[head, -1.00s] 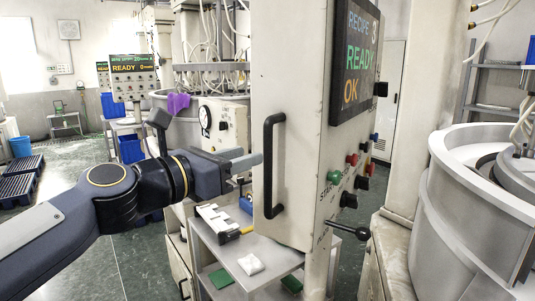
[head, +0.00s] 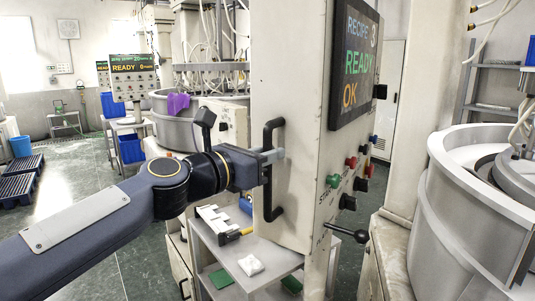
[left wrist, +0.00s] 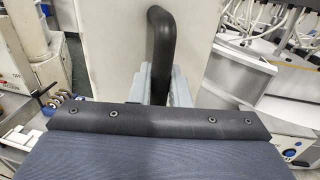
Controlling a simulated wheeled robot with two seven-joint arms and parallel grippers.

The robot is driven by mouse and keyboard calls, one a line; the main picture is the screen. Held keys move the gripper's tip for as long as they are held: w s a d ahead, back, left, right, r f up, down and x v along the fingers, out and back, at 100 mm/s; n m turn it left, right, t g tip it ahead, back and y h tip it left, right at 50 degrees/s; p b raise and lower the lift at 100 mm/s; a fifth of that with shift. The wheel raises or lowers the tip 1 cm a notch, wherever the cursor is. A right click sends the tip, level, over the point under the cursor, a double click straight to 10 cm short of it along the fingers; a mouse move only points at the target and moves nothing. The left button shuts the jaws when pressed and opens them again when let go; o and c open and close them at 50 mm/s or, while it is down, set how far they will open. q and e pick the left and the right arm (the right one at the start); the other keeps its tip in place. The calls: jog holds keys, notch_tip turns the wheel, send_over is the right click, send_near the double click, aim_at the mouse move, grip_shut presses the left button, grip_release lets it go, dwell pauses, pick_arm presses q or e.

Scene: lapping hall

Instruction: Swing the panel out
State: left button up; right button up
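The panel is a tall cream control box (head: 292,60) in the middle of the head view, with a screen (head: 357,65) reading READY and OK. A black bar handle (head: 273,205) stands upright on its left face. My left gripper (head: 273,156) is at the handle's middle, with its fingertips level with the bar. In the left wrist view the handle (left wrist: 160,45) runs down between the two grey fingers (left wrist: 160,88), one on each side. The fingers lie close to the bar; whether they press on it is unclear. My right gripper is not in view.
Coloured buttons and a black lever (head: 347,232) are on the box's right face. A grey shelf cart (head: 245,262) with small items stands below it. A large round machine (head: 470,215) stands at the right. Green floor is open at the left.

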pick_arm(q)
grip_shut()
jog(key=shift+w+a, duration=0.1)
